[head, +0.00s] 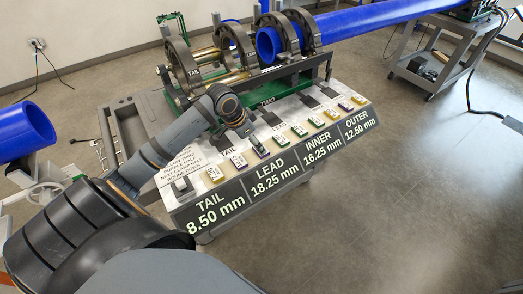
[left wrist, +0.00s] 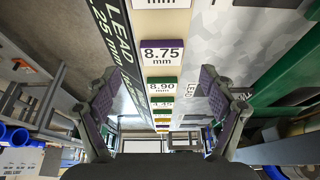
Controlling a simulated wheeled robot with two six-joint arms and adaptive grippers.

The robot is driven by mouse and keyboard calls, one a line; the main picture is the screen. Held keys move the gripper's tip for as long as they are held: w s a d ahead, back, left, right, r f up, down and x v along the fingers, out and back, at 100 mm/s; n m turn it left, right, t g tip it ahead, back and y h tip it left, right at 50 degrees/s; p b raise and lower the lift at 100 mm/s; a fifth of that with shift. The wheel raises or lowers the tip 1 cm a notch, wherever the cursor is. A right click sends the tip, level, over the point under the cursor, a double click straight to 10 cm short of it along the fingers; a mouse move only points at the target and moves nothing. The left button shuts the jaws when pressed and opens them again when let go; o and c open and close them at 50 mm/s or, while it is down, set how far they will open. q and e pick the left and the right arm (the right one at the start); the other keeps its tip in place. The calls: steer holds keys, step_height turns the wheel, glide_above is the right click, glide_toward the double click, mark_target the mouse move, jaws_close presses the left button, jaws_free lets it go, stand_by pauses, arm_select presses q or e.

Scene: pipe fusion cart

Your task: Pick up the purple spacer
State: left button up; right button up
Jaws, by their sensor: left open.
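A purple spacer with a white 8.75 mm label (left wrist: 162,55) lies near the top middle of the left wrist view. It also shows as a small purple-edged block (head: 262,153) in the head view, close to my left gripper. My left gripper (head: 243,134) is over the spacer row on the cart. In the left wrist view its two fingers (left wrist: 158,82) are spread wide, one on each side of the row, with nothing between them held. Whether the fingers are level with the spacer is hard to tell. My right gripper is not in view.
A green 8.90 mm spacer (left wrist: 162,87) sits beside the purple one, with several more spacers beyond. A sloped dark sign (head: 285,170) runs along the cart's front. The clamp rings (head: 240,45) and blue pipe (head: 375,20) stand behind the row.

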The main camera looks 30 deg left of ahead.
arm_select(q)
steer(key=shift+f, duration=0.1)
steer(key=x, duration=0.5)
steer(key=shift+w+a+p, duration=0.1)
steer(key=shift+w+p, duration=0.1)
steer(key=shift+p, duration=0.1)
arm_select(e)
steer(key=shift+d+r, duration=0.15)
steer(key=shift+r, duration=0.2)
arm_select(q)
steer(key=c, duration=1.2)
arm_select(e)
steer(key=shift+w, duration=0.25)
